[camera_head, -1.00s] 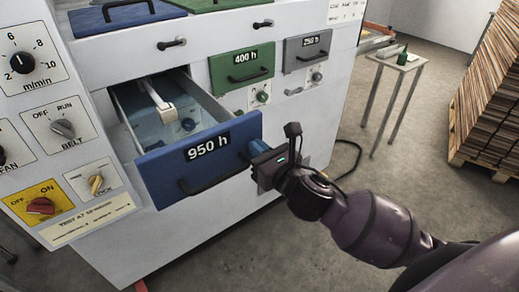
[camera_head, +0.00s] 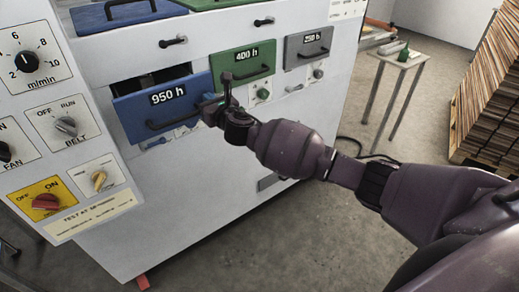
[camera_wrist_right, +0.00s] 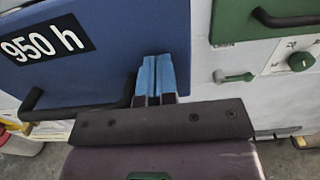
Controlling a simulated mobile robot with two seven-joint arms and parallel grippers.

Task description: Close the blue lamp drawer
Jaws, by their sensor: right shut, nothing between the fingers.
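The blue lamp drawer (camera_head: 180,98) is marked "950 h" and has a black bar handle. Its front stands close to the white cabinet, and a dark gap shows above its top edge. In the right wrist view its blue front (camera_wrist_right: 110,70) fills the upper left. My right gripper (camera_head: 207,103) is at the right end of the drawer front. Its blue fingers (camera_wrist_right: 157,78) are shut with nothing between them and point at the front near its right edge; whether they touch is hard to tell. My left gripper is out of view.
A green "400 h" drawer (camera_head: 236,64) and a grey "250 h" drawer (camera_head: 308,45) sit shut to the right. A control panel with an orange-yellow switch plate (camera_head: 44,199) is at the left. A small table (camera_head: 399,59) and stacked boards (camera_head: 487,95) stand farther right.

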